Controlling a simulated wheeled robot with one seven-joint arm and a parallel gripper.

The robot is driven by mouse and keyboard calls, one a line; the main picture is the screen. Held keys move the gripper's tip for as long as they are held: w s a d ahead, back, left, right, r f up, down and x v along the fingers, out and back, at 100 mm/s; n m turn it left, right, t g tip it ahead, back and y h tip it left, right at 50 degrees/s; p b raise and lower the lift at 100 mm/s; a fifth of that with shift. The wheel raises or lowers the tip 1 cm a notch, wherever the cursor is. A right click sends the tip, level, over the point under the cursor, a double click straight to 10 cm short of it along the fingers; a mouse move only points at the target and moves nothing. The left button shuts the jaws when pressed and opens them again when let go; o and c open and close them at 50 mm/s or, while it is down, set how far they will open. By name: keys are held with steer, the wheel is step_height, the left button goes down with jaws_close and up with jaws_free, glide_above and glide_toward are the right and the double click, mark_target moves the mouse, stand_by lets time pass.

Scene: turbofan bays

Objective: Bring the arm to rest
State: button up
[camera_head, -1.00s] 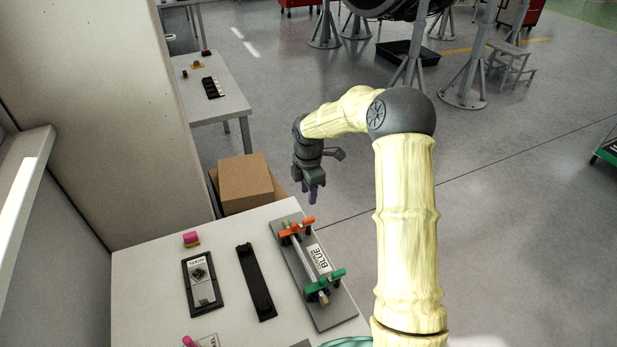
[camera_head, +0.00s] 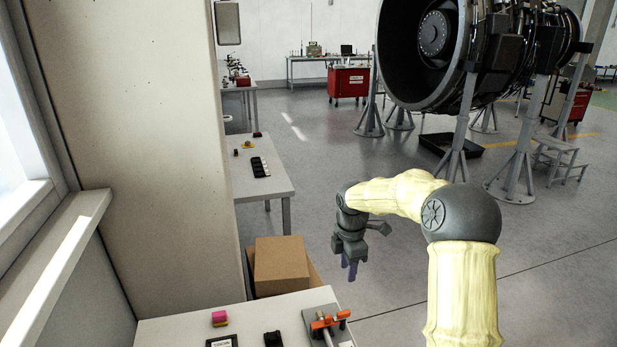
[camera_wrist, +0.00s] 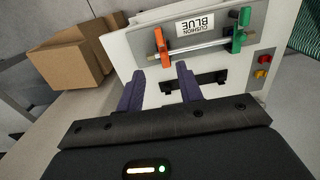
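My gripper (camera_head: 349,268) hangs fingers down in the head view, above the floor just past the far edge of the near table. In the wrist view my gripper (camera_wrist: 158,92) shows two purple fingers spread apart with nothing between them. My arm is bent, with its yellow-sleeved links on the right of the head view.
A cardboard box (camera_head: 281,265) stands on the floor beside the wall and near table. A second table (camera_head: 262,187) with small parts is beyond it. A large engine (camera_head: 440,50) on grey stands fills the back right. Open floor lies between.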

steer(key=s+m+t, duration=0.2)
steer(key=s+m, duration=1.8)
steer(key=s, duration=0.6)
steer(key=shift+d+r+t, duration=0.15)
steer(key=shift+r+t, duration=0.15)
steer(key=shift+r, duration=0.1)
